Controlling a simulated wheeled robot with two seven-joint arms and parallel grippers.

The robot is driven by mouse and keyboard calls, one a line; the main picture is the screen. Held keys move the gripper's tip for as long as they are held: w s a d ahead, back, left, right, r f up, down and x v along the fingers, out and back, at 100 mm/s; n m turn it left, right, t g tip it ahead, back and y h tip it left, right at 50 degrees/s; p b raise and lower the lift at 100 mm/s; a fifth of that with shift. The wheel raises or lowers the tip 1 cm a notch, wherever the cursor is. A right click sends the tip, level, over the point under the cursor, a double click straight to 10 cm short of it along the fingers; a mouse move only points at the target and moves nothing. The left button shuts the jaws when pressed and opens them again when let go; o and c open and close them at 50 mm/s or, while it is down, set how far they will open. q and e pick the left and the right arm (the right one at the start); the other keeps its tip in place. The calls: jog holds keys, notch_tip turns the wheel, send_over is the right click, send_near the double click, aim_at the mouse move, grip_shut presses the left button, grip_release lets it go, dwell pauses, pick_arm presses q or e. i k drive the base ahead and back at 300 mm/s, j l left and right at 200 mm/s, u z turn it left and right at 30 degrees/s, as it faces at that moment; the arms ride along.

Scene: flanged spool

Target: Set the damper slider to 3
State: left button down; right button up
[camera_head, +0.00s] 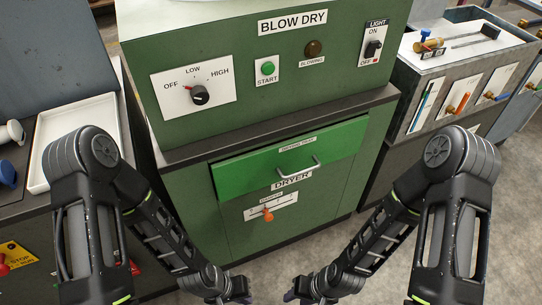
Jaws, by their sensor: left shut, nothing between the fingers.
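The damper slider is an orange knob (267,214) on a white scale plate (284,204) low on the front of the green dryer cabinet. The knob sits left of the middle of its slot; the scale marks are too small to read. My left gripper (242,298) is at the bottom edge of the head view, shut and empty, below the slider and apart from it. My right gripper (291,297) is also at the bottom edge, partly cut off, and its fingers are too small to judge. Neither gripper touches the slider.
Above the slider is a green drawer with a metal handle (299,171), slightly proud of the front. A BLOW DRY panel carries a black dial (200,95), a green start button (267,68) and a light switch (373,49). A white tray (77,128) stands left.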

aim_at(269, 217)
jog(key=k+l+z, duration=0.15)
jog(key=z, duration=0.2)
jog(key=k+l+z, duration=0.45)
jog(key=z, duration=0.25)
